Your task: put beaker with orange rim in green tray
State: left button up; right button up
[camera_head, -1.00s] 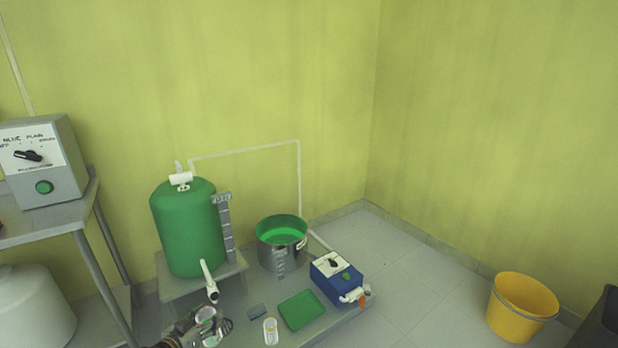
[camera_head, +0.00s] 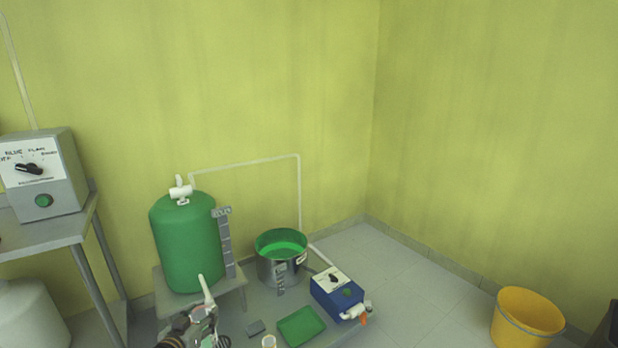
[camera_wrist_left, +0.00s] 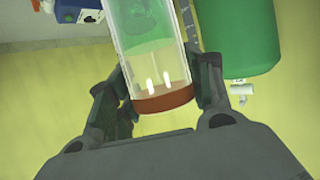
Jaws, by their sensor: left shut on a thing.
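My left gripper (camera_head: 207,331) is in front of the green tank, low in the head view. The left wrist view shows its fingers (camera_wrist_left: 160,95) shut on a clear beaker with a rust-orange rim (camera_wrist_left: 165,102). Green shows through the beaker's wall; I cannot tell if it is inside or behind. The green tray (camera_head: 302,326) lies flat on the low platform, to the right of my left gripper. Its visible inside is empty. My right gripper is out of view.
Another beaker with a yellow-orange rim (camera_head: 268,342) stands left of the tray, cut off by the frame. A small grey block (camera_head: 255,328) lies near it. The blue control box (camera_head: 337,294), metal pot (camera_head: 281,258) and green tank (camera_head: 187,245) stand around the tray's back and sides.

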pick_arm(q)
jog(key=d+y, duration=0.1)
jog(key=d, duration=0.7)
jog(key=shift+d+n, duration=0.3)
jog(key=shift+n, duration=0.1)
dwell(0.4)
jog(key=shift+w, duration=0.1)
